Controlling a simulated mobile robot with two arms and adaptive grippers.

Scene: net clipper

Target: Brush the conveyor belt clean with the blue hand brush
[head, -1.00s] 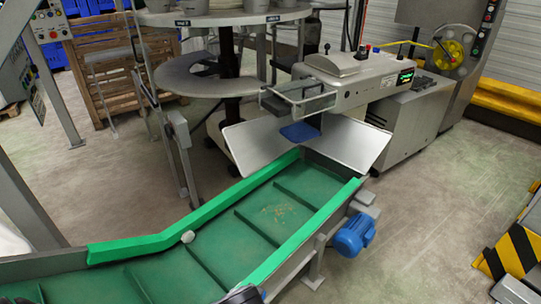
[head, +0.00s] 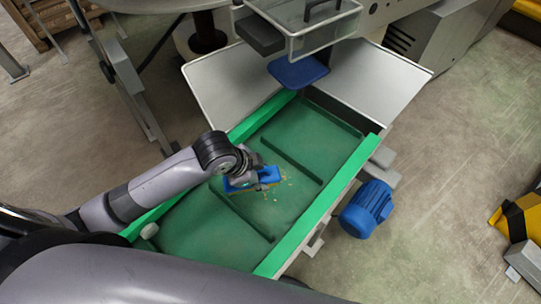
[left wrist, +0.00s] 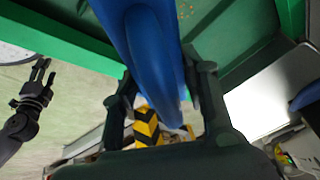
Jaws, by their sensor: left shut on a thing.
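The green conveyor belt (head: 300,135) slopes between bright green side rails, with raised cross bars. Tan crumbs (head: 284,178) lie on it around the brush; specks also show in the left wrist view (left wrist: 185,10). My left gripper (head: 240,178) is over the middle of the belt, shut on the blue hand brush (head: 239,184). The brush's blue handle (left wrist: 150,50) runs between the fingers (left wrist: 165,95) in the left wrist view. Whether the bristles touch the belt I cannot tell. My right gripper (left wrist: 41,72) shows only there, at the left, its fingers apart and empty.
A blue motor (head: 367,208) sticks out on the belt's right side. A metal tray (head: 235,88) and a machine with a clear guard (head: 310,30) stand at the belt's far end. A pale lump (head: 149,231) sits by the left rail. Black-and-yellow barriers (head: 522,215) stand at right.

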